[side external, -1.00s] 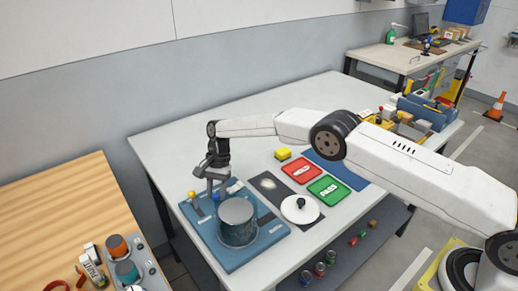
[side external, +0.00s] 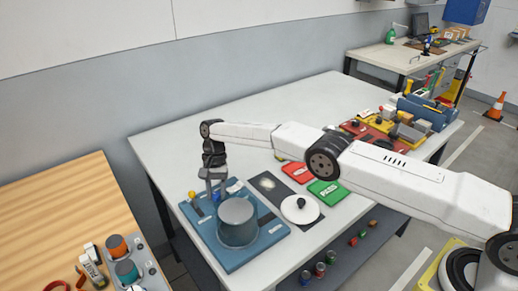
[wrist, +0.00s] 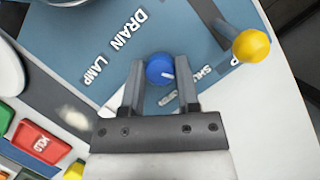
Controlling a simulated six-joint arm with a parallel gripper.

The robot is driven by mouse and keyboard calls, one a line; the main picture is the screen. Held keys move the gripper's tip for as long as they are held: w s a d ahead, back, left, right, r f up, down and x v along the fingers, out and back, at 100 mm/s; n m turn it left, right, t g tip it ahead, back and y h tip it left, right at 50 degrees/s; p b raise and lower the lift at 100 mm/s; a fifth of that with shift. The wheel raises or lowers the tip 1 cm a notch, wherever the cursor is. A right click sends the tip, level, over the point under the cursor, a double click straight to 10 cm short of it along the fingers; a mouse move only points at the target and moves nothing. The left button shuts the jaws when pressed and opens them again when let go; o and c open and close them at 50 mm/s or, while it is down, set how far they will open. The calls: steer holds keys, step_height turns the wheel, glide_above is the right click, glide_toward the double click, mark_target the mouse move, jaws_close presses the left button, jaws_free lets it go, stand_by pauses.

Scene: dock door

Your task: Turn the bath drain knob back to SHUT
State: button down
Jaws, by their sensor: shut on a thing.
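The blue drain knob (wrist: 160,69) sits on the blue panel (wrist: 110,65) between my gripper's two fingers in the wrist view. My gripper (wrist: 160,80) is shut on the knob, a finger on each side. In the side external view my gripper (side external: 212,188) reaches down at the panel's back edge, and the knob (side external: 217,197) shows just below it. Another label below the knob is partly covered by a finger.
A yellow ball-topped lever (wrist: 251,46) stands close to the right finger in the wrist view. The grey cylindrical bath (side external: 238,222) stands on the panel in front of my gripper. A white round lid (side external: 300,210) lies to the right, near the green PASS card (side external: 328,193).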

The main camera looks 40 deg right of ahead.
mark_target(216, 193)
steer(key=shift+c, duration=1.6)
jaws_free()
steer(key=shift+r, duration=1.55)
steer(key=s+d+r, duration=0.3)
steer(key=s+r, duration=0.6)
steer(key=s, duration=0.4)
steer(key=shift+s+d+r, duration=0.3)
steer(key=shift+r, duration=0.1)
